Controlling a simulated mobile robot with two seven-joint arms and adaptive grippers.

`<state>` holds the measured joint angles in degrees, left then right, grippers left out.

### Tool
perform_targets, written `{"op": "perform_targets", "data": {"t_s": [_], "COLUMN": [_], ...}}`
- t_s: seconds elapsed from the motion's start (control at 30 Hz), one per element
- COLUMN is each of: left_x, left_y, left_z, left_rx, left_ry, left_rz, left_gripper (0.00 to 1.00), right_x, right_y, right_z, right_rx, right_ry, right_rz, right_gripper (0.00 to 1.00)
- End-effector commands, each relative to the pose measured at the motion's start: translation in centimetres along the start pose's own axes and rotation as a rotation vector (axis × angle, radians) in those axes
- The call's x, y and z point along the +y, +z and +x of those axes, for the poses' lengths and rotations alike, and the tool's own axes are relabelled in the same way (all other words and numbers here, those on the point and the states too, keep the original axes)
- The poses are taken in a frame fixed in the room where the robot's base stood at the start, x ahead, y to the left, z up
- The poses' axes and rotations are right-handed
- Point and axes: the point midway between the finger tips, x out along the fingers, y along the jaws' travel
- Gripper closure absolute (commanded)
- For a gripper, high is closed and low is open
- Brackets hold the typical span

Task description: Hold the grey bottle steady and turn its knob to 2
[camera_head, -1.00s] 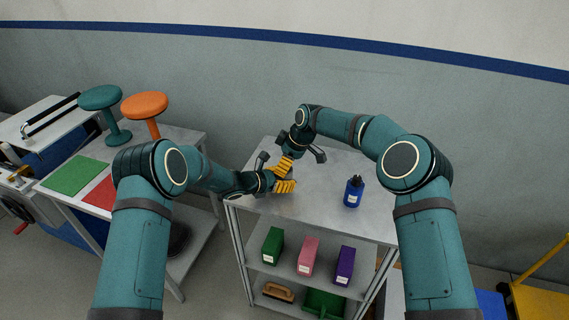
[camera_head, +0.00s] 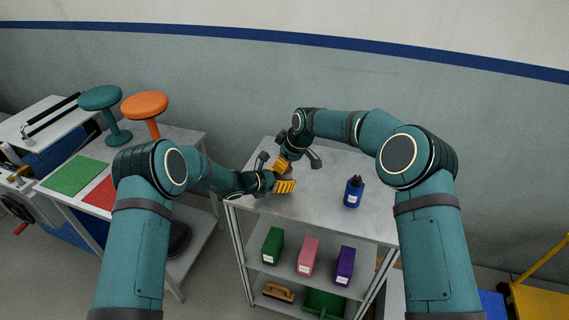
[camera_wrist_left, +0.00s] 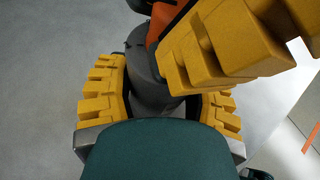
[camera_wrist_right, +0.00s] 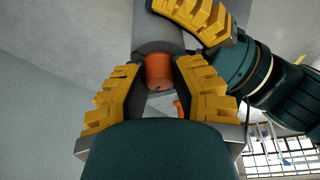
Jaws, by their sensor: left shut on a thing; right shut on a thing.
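The grey bottle (camera_wrist_left: 146,84) stands between the yellow fingers of my left gripper (camera_wrist_left: 160,95), which is shut on its body. Its orange knob (camera_wrist_right: 158,70) is between the fingers of my right gripper (camera_wrist_right: 160,78), which is shut on it. The grey body also shows behind the knob in the right wrist view (camera_wrist_right: 158,28). In the head view the two grippers meet over the left part of the table top and hide most of the bottle. The scale and the number the knob points to cannot be read.
A blue bottle (camera_head: 353,192) stands on the table top (camera_head: 322,205) to the right. Green (camera_head: 272,246), pink (camera_head: 308,257) and purple (camera_head: 344,266) boxes stand on the shelf below. Teal (camera_head: 101,98) and orange (camera_head: 145,105) stools stand on the left bench. The table's right side is mostly clear.

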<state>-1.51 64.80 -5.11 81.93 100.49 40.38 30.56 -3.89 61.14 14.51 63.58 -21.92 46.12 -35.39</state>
Motion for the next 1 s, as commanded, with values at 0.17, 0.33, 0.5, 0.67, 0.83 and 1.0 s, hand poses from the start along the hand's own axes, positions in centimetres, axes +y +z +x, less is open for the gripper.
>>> {"op": "perform_targets", "data": {"t_s": [0.17,0.33,0.5,0.67,0.83,1.0], "left_x": [-0.17,-0.2,-0.22,-0.24,-0.26,-0.28], "left_y": [0.21,0.22,0.24,0.25,0.26,0.27], "left_z": [0.09,0.1,0.11,0.12,0.13,0.13], "left_rx": [-0.004,-0.005,-0.005,-0.005,-0.005,-0.006], "left_ry": [-0.004,-0.005,-0.006,-0.006,-0.006,-0.007], "left_rz": [0.002,0.003,0.003,0.003,0.003,0.003], "left_gripper": [0.88,0.88,0.88,0.88,0.88,0.88], "right_x": [-0.11,-0.08,0.0,0.03,0.06,0.07], "right_y": [-0.05,0.01,0.05,0.06,0.09,0.1], "right_z": [0.08,0.12,0.11,0.12,0.12,0.12], "right_rx": [0.0,-0.001,-0.001,0.0,0.001,0.001], "right_ry": [0.053,0.095,0.127,0.144,0.15,0.151], "right_rz": [0.121,0.226,0.302,0.343,0.361,0.363], "right_gripper": [1.0,1.0,1.0,1.0,1.0,1.0]}}
